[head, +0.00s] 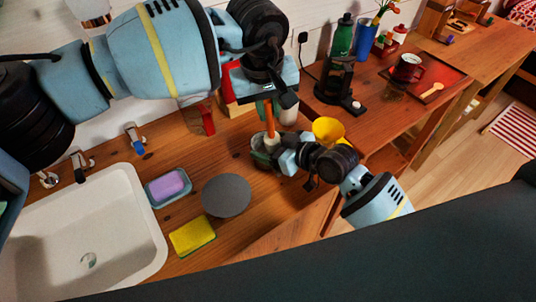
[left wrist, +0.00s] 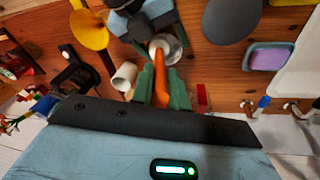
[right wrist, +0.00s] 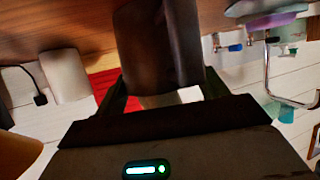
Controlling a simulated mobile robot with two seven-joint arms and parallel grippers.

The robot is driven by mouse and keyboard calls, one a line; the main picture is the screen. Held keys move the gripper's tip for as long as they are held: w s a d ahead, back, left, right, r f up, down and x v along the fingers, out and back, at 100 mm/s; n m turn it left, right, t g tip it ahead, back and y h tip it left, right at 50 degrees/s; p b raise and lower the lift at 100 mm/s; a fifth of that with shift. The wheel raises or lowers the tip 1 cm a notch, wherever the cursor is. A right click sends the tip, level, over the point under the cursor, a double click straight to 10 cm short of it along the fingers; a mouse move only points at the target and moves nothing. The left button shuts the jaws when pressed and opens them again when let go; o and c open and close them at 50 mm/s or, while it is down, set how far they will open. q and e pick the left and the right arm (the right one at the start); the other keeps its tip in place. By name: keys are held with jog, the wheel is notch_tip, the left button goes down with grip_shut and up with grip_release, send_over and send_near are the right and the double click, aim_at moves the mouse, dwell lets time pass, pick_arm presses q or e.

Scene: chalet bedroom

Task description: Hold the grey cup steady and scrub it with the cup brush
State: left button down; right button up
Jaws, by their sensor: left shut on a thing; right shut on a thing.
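The grey cup (head: 261,158) is upright over the wooden counter, partly hidden by my grippers. It shows from above in the left wrist view (left wrist: 176,50) and as a large dark shape in the right wrist view (right wrist: 158,50). My right gripper (head: 278,158) is shut on the cup from the right. The cup brush (head: 269,116) has an orange handle and points down, its pale lower end at the cup's mouth. My left gripper (head: 268,97) is above the cup, shut on the handle, which also shows in the left wrist view (left wrist: 161,78).
A white sink (head: 150,215), a soap dish with purple soap (head: 168,186), a grey disc (head: 227,195) and a yellow sponge (head: 192,236) lie left. A yellow funnel-like thing (head: 328,129), a black stand (head: 336,84) and a red tray (head: 440,78) are right.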

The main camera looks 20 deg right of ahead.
pick_arm(q)
jog(key=shift+r, duration=0.4)
jog(key=shift+f, duration=0.1)
jog(key=shift+f, duration=0.65)
jog(key=shift+f, duration=0.1)
jog(key=shift+s+d+f, duration=0.1)
jog(key=shift+s+f, duration=0.05)
jog(key=shift+f, duration=0.45)
jog(key=shift+r, duration=0.1)
jog(key=shift+r, duration=0.65)
jog(key=shift+r, duration=0.1)
